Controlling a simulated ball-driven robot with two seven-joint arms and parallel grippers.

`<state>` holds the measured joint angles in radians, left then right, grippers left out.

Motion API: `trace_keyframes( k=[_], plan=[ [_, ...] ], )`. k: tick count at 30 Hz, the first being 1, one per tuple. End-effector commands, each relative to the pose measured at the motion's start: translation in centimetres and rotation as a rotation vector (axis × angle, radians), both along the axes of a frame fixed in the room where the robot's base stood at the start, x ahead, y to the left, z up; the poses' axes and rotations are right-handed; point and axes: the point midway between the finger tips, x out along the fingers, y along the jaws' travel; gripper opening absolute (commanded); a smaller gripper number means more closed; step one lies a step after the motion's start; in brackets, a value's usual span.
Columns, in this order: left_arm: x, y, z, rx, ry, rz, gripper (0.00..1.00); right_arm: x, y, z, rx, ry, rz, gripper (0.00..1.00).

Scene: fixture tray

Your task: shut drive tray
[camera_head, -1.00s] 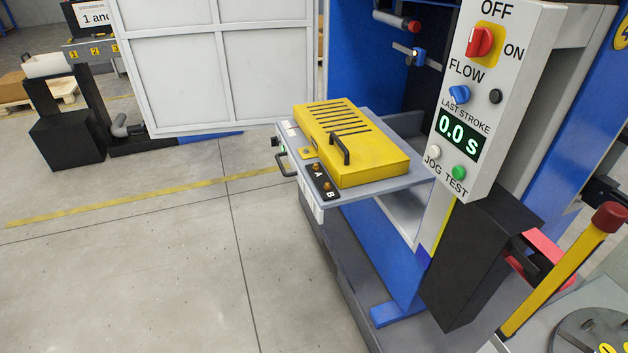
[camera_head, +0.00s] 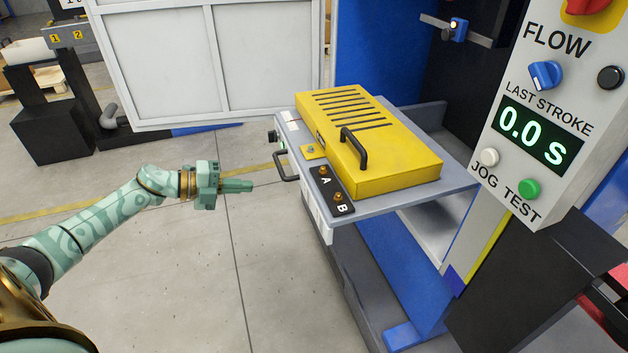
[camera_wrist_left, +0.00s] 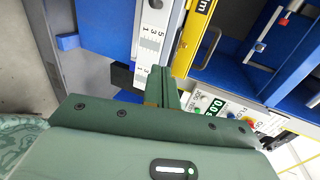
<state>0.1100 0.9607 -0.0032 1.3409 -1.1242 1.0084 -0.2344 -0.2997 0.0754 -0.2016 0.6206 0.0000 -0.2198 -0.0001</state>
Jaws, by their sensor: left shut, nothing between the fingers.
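The drive tray (camera_head: 410,200) is a grey sliding tray standing out of the blue machine. It carries a yellow slotted cover with a black handle (camera_head: 354,148). A dark pull handle (camera_head: 285,165) sits on the tray's front edge. My left gripper (camera_head: 250,186) is shut and empty, a little left of the tray's front and apart from it. In the left wrist view, my left gripper's fingers (camera_wrist_left: 164,85) point toward the tray's front with its labels (camera_wrist_left: 153,40). My right gripper is in no view.
The control panel (camera_head: 540,110) with FLOW knob, display and JOG and TEST buttons hangs at the right of the tray. A white panelled guard door (camera_head: 215,60) stands behind at the left. The floor in front of the tray is clear.

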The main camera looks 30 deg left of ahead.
Motion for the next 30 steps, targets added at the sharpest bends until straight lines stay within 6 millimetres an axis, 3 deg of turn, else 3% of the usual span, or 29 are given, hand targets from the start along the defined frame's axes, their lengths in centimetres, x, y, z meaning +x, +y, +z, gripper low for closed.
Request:
trace_keyframes(
  k=[5, 18, 24, 30],
  plan=[
    [0.6, -1.0, -0.4, -0.008, -0.001, -0.019, 0.00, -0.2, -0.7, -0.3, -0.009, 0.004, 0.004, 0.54],
    [7.1, -6.4, -3.3, -0.010, 0.000, -0.014, 0.00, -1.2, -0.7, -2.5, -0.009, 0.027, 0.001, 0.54],
    [9.3, -8.3, -3.2, -0.010, -0.001, -0.016, 0.00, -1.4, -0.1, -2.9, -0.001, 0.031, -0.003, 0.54],
    [10.1, -9.0, -3.1, -0.008, 0.001, -0.015, 0.00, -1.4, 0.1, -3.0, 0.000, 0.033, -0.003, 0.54]
  ],
)
